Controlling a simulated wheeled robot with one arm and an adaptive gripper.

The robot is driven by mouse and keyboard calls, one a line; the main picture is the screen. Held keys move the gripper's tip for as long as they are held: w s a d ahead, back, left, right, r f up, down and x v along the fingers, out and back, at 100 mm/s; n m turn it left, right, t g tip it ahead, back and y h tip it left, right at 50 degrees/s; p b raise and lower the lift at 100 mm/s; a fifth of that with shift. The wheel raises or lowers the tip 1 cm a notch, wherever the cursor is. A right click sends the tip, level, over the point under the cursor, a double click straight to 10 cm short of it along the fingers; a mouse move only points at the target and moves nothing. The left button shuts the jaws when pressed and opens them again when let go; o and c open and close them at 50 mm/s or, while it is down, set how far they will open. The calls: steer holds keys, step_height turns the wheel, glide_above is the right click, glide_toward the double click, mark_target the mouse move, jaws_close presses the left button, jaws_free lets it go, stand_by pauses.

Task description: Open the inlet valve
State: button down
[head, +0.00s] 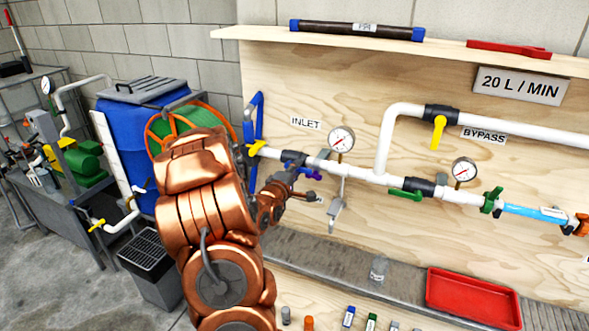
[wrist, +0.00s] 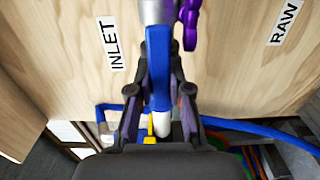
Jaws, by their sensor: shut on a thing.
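The inlet valve (head: 293,157) is a dark body on the white pipe, right of the yellow valve handle and below the INLET label (head: 305,123). In the wrist view, a blue lever handle (wrist: 159,78) runs up the picture between my fingers, in line with the pipe behind it. My gripper (head: 291,177) is at the inlet valve from the front, and in the wrist view my gripper (wrist: 160,62) is shut on the blue handle. My arm and gripper hide most of the handle in the head view. How far the valve is turned I cannot tell.
A purple handle (wrist: 190,22) is close beside my fingers. A yellow handle (head: 255,149) and blue hose (head: 255,112) are to the left. A pressure gauge (head: 341,139) is to the right. A red tray (head: 472,298) is at lower right.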

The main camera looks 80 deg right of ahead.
steer(key=c, duration=1.1)
jaws_free()
steer(key=shift+o, duration=0.2)
